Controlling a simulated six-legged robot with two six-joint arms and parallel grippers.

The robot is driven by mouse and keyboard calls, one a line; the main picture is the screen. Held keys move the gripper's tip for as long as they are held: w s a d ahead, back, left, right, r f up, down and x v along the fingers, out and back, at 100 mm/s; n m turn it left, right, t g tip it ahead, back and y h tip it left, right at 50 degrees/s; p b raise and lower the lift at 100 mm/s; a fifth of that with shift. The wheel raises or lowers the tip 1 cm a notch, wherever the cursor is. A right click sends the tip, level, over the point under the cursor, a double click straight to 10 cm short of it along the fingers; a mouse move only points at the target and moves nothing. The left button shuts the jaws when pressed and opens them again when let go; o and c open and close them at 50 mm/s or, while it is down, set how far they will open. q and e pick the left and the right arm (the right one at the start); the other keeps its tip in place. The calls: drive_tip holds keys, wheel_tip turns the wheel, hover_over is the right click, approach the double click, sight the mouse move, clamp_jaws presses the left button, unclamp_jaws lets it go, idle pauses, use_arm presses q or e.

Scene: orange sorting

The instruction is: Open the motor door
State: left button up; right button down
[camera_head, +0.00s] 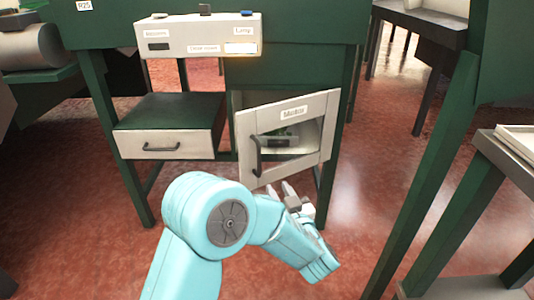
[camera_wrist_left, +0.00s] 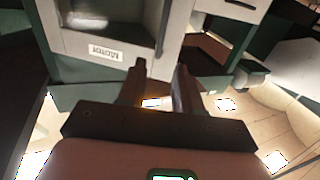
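The motor door (camera_head: 318,139), a pale frame with a window and a "Motor" label, stands ajar in the head view, its left edge swung out from the green cabinet. Its dark handle (camera_head: 257,156) is on the left side. A dark green object shows behind the window. My left gripper (camera_head: 289,188) is just below the door's lower edge, fingers pointing up. In the left wrist view the door (camera_wrist_left: 75,42) appears upside down beyond the fingers. The two fingers (camera_wrist_left: 160,66) are apart with nothing between them. My right gripper is not in view.
A control panel (camera_head: 205,36) with labels and a lit lamp is above. Table legs (camera_head: 430,180) stand at the right. The red floor is open in front.

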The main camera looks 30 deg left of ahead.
sight(260, 159)
use_arm(q)
drive_tip(key=x, duration=1.6)
drive_tip(key=shift+a, duration=0.25)
clamp_jaws()
